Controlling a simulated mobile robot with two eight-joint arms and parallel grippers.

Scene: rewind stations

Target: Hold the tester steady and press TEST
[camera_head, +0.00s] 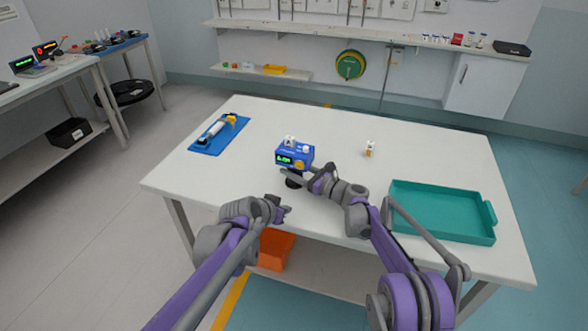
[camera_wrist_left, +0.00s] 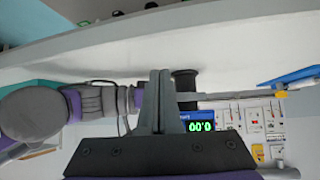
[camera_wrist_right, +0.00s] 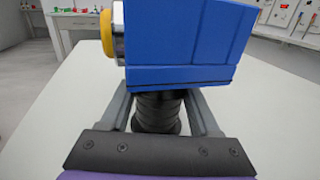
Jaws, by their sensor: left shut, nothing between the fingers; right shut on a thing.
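The tester is a blue box (camera_head: 294,156) with a green-lit display, a round yellow button on its front and white parts on top. My right gripper (camera_head: 293,178) is shut on its black ribbed grip (camera_wrist_right: 157,112), below the blue body. The body (camera_wrist_right: 185,45) fills the top of the right wrist view, with the yellow button at its left. My left gripper (camera_head: 287,211) is shut and empty, near the table's front edge, apart from the tester. In the left wrist view its closed fingers (camera_wrist_left: 155,100) partly hide the tester, whose display (camera_wrist_left: 200,127) reads upside down.
A blue mat (camera_head: 207,147) with a white cylinder and yellow piece lies at the table's left. A small white-and-yellow item (camera_head: 370,148) stands right of the tester. A teal tray (camera_head: 440,230) is at the right. An orange bin (camera_head: 272,250) sits below the white table (camera_head: 290,110).

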